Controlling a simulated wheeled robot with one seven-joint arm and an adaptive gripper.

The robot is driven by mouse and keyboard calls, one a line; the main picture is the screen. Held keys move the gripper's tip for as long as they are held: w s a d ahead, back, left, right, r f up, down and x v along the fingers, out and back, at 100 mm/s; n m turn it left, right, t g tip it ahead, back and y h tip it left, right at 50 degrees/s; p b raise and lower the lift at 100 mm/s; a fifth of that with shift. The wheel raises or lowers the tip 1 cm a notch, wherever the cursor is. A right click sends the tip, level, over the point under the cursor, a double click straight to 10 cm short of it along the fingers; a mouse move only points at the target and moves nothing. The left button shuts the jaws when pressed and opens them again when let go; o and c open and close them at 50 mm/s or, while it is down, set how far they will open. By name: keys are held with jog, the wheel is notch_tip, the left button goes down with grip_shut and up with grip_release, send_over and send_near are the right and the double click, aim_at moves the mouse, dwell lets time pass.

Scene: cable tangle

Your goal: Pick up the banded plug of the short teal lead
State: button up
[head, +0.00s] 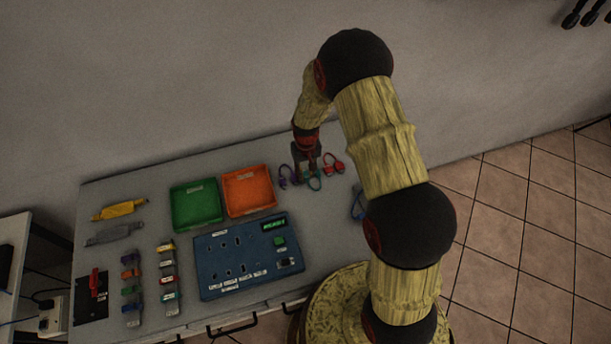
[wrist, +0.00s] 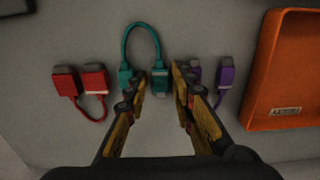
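The short teal lead (wrist: 142,30) arcs between two teal plugs in the wrist view. Its right plug, the banded plug (wrist: 159,80), carries a pale stripe and lies between the fingers of my gripper (wrist: 158,76). The fingers are apart, with a gap visible on the left side; the right finger is close to the plug, and I cannot tell whether it touches. The other teal plug (wrist: 125,75) lies just outside the left finger. In the head view my gripper (head: 308,167) is low over the table's far right, beside the teal lead (head: 315,183).
A red lead (wrist: 95,75) lies left of the teal one. A purple lead (wrist: 226,72) lies right, partly behind my right finger. An orange tray (head: 249,191) and a green tray (head: 195,204) stand beside the leads. A blue socket panel (head: 225,270) lies nearer.

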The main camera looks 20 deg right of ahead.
jog(key=c, duration=0.3)
jog(key=shift+c, duration=1.4)
jog(key=shift+r, duration=0.1)
jog(key=shift+r, duration=0.65)
jog(key=s+a+r+p, duration=0.2)
jog(key=s+a+r, duration=0.1)
jog(key=s+r, duration=0.8)
jog(key=s, duration=0.2)
jog(key=shift+s+a+r, duration=0.25)
jog(key=shift+s+a, duration=0.05)
jog(key=shift+o, duration=1.1)
jog(key=shift+c, duration=1.2)
